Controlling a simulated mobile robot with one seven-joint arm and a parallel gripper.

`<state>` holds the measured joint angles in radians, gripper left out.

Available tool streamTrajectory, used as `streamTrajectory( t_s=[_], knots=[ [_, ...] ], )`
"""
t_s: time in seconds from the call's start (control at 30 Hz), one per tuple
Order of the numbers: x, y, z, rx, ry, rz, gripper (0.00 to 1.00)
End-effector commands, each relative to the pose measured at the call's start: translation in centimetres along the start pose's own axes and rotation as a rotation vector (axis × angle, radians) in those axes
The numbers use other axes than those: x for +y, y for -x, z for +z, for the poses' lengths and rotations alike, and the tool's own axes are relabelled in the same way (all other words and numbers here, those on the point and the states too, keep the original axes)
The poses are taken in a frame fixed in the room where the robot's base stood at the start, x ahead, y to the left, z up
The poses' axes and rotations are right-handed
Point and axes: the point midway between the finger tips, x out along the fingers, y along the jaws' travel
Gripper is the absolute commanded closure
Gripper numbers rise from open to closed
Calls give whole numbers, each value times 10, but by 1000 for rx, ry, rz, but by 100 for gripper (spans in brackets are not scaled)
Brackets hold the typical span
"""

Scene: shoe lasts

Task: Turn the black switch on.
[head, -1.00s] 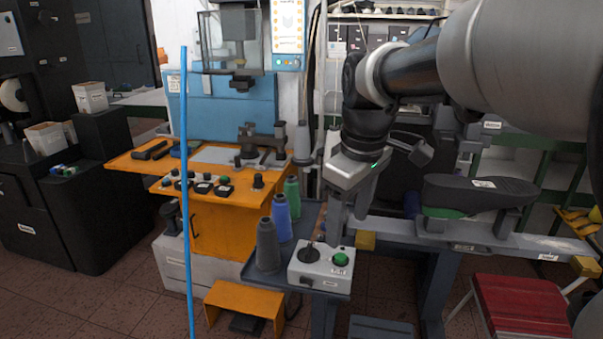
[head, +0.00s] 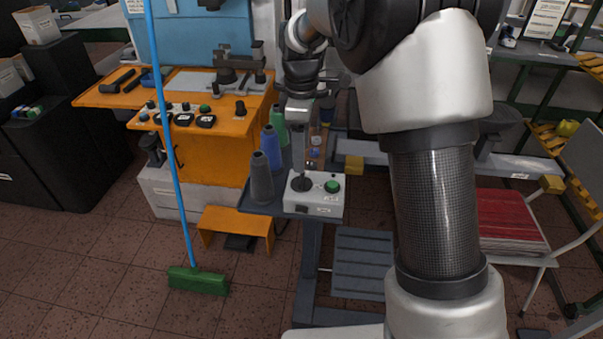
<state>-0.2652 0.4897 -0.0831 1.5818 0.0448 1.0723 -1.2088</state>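A white control box (head: 330,205) sits on the small dark stand beside the orange workbench. A black round-based control (head: 302,183) is on its top left, beside a green button (head: 332,187). A small black part (head: 302,209) is on its front face. I cannot tell for sure which black part is the switch, or its on or off state. My gripper (head: 299,140) points down above and behind the box's left side.
Grey, blue (head: 271,147) and green thread cones stand close left of the box. A blue-handled broom (head: 172,150) stands further left. An orange step stool (head: 236,226) and a red-topped seat (head: 508,220) are on the floor. My arm hides much of the right side.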

Motion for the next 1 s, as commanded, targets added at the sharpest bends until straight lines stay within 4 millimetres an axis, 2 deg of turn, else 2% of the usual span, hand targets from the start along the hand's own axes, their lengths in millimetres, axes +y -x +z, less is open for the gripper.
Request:
streamTrajectory(
  t_s=[0.03,0.2,0.4,0.8,1.0],
  knots=[
    [-1,-14,0,-2,0,-4,41],
    [-1,-47,0,-2,-1,-4,41],
    [0,-70,0,-1,0,-1,41],
    [0,-77,0,0,-1,1,41],
    [0,-76,0,0,-1,0,74]
  ],
)
